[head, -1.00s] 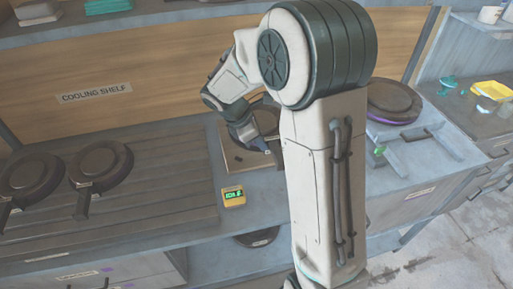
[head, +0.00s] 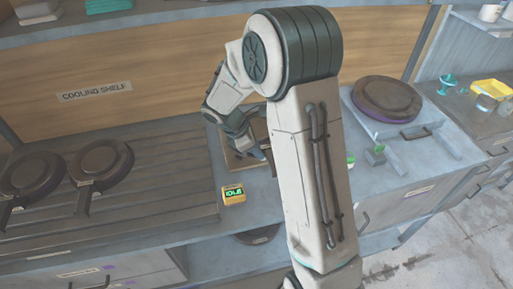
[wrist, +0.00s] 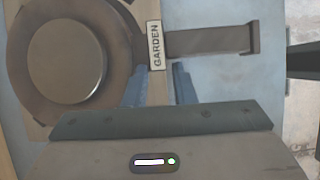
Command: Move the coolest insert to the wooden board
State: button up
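My gripper (wrist: 160,88) is open and empty, its two fingers apart just beside an insert labelled GARDEN. That insert is a dark round plate (wrist: 23,55) with a raised disc and a long handle (wrist: 205,40). It lies on the tan wooden board (wrist: 158,92). In the head view my gripper (head: 262,155) is low over the wooden board (head: 232,160), and my arm hides most of the insert there. Two more dark round inserts, a left one (head: 35,173) and a right one (head: 102,162), lie on the slatted cooling shelf with handles toward the front.
A small yellow device (head: 233,194) with a green display, apparently reading IDLE, stands on the counter. A round dark plate with a purple edge (head: 388,98) sits on the right. Past it are a yellow tray (head: 490,89) and a teal cup (head: 447,82). My arm hides the middle counter.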

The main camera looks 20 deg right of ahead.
jog(key=shift+o, duration=0.6)
jog(key=shift+r, duration=0.15)
jog(key=shift+a+r, duration=0.1)
jog(key=shift+r, duration=0.1)
jog(key=v, duration=1.1)
jog(key=s+d+r+m+t+y, duration=0.1)
jog(key=s+d+r+m+y, duration=0.1)
jog(key=s+m, duration=0.7)
jog(key=s+d+r+m+t+y, duration=0.2)
jog(key=s+m, duration=0.6)
jog(key=s, duration=0.4)
jog(key=shift+s+d+m+y, duration=0.15)
jog(key=shift+d+m+y, duration=0.25)
jog(key=shift+d+y, duration=0.35)
jog(key=shift+a+r, duration=0.1)
